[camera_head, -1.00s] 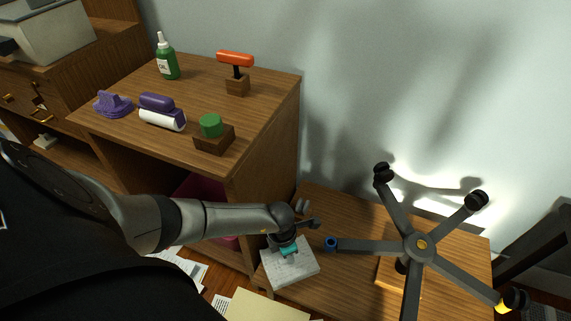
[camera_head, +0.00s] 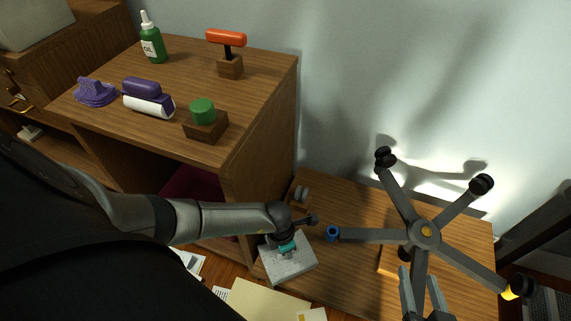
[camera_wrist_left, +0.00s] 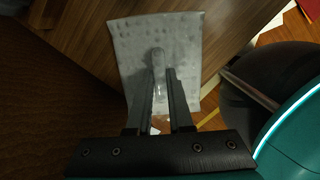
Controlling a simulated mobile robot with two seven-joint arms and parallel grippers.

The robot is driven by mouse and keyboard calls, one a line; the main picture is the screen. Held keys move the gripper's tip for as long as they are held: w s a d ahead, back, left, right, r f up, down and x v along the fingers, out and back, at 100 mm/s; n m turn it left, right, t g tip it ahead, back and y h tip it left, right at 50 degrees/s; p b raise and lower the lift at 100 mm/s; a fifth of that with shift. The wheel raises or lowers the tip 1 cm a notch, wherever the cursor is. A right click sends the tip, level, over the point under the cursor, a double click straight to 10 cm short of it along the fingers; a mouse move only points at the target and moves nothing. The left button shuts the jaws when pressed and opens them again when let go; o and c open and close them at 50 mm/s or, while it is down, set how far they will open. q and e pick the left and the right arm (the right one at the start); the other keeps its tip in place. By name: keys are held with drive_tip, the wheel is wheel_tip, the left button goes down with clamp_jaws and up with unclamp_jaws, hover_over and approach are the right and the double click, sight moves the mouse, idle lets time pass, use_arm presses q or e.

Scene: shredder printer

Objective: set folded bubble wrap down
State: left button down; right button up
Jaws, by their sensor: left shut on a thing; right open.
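The folded bubble wrap (camera_head: 291,269) is a pale grey, bumpy, squarish pad at the lower middle of the head view. My left gripper (camera_head: 287,247) is over it and shut on it. In the left wrist view, the two fingers (camera_wrist_left: 160,78) close on a raised part of the wrap (camera_wrist_left: 187,38), and the sheet spreads out beyond them. I cannot tell whether the pad touches the surface below.
An upturned five-star chair base (camera_head: 424,235) with casters is on the low wooden surface (camera_head: 345,275) at right. A blue ring (camera_head: 332,233) sits at one leg's end. A taller wooden desk (camera_head: 120,128) holds several small items at left. Papers (camera_head: 262,302) lie below.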

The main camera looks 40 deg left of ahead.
use_arm(q)
drive_tip(key=shift+f, duration=0.2)
drive_tip(key=c, duration=0.8)
unclamp_jaws()
drive_tip(key=shift+r, duration=0.15)
